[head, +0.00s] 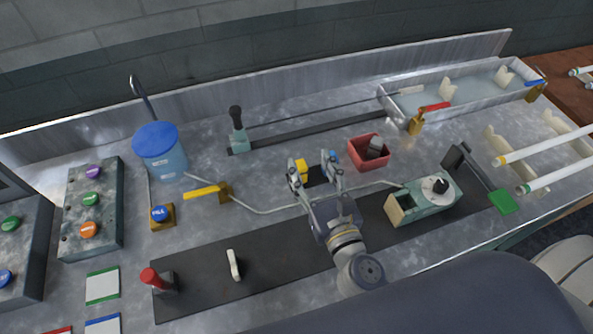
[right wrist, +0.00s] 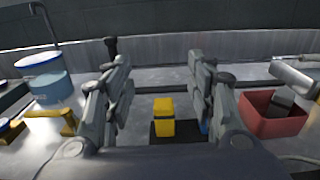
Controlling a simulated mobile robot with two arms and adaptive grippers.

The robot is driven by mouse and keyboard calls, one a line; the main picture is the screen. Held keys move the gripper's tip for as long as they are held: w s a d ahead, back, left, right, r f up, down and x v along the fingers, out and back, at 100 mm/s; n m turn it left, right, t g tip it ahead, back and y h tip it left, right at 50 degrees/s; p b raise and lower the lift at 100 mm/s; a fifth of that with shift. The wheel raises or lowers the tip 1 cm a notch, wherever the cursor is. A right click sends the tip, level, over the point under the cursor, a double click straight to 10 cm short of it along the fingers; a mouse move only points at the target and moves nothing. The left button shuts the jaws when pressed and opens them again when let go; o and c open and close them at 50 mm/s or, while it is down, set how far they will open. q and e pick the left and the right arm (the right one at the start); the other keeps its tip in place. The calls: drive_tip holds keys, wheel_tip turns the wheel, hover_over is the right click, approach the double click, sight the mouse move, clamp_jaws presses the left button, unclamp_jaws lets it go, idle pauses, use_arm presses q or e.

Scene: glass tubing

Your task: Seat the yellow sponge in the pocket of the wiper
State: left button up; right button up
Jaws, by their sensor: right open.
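The yellow sponge (head: 301,166) is a small block at mid-table. In the right wrist view the yellow sponge (right wrist: 163,112) stands on a dark pad (right wrist: 189,133), ahead of and between the fingers. My right gripper (head: 313,172) is open and empty, with the sponge near its left finger in the head view. It also shows in the right wrist view (right wrist: 160,80), fingers spread wide. I cannot tell for sure which thing is the wiper; a pale green block with a black handle (head: 238,137) stands on a dark rail behind. No pocket is clearly visible. My left gripper is not in view.
A blue-lidded container (head: 158,160) is left, a green device (head: 425,203) right, and a water trough (head: 465,95) behind.

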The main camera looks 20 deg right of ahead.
drive_tip(key=b, duration=0.6)
approach(302, 170)
drive_tip(key=w, duration=0.4)
drive_tip(key=shift+f, duration=0.25)
drive_tip(key=shift+w+r+p, duration=0.3)
drive_tip(key=shift+w+p, duration=0.15)
drive_tip(key=shift+p, duration=0.2)
drive_tip(key=shift+w+a, duration=0.1)
drive_tip(key=shift+w, duration=0.45)
drive_tip(key=shift+w+p, duration=0.3)
drive_tip(key=shift+p, duration=0.05)
drive_tip(key=w+p, duration=0.1)
drive_tip(key=w, duration=0.4)
drive_tip(key=shift+a+f, duration=0.1)
drive_tip(key=shift+c, duration=0.8)
drive_tip(key=c, duration=0.8)
